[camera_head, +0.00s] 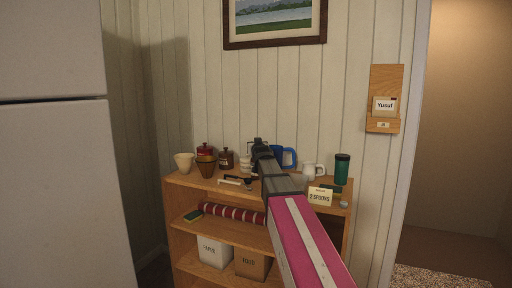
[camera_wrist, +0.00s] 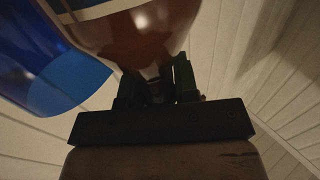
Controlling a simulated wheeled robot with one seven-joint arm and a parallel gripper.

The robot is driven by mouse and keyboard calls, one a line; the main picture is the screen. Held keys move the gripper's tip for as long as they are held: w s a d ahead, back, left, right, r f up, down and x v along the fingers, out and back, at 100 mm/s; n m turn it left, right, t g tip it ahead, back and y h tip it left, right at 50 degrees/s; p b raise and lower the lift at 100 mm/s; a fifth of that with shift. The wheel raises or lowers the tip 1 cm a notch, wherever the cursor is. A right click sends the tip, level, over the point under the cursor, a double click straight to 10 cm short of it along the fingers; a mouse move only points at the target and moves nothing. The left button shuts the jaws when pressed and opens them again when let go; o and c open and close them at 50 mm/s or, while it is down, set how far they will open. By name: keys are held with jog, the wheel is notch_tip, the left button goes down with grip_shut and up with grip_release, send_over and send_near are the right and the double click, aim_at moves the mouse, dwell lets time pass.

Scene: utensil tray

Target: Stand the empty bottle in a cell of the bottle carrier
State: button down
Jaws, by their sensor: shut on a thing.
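My gripper (camera_head: 257,148) reaches over the top of the wooden shelf unit. In the wrist view my gripper (camera_wrist: 156,84) is shut on a rounded, glossy red-brown body with a white and blue band (camera_wrist: 135,35), which looks like the bottle. Only its near part shows there, so I cannot tell its tilt or whether it is empty. In the head view it is hidden behind my gripper and arm. I cannot make out a bottle carrier in either view.
A blue mug or jug (camera_head: 289,157) stands close beside my gripper; a blue shape (camera_wrist: 45,70) is left in the wrist view. The shelf top (camera_head: 180,178) also holds cups (camera_head: 184,162), jars, a white mug (camera_head: 310,170), a green tumbler (camera_head: 342,168) and a spoon sign (camera_head: 320,196).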

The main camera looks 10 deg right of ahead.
jog(key=shift+f, duration=0.1)
jog(key=c, duration=1.1)
grip_release()
jog(key=shift+c, duration=0.2)
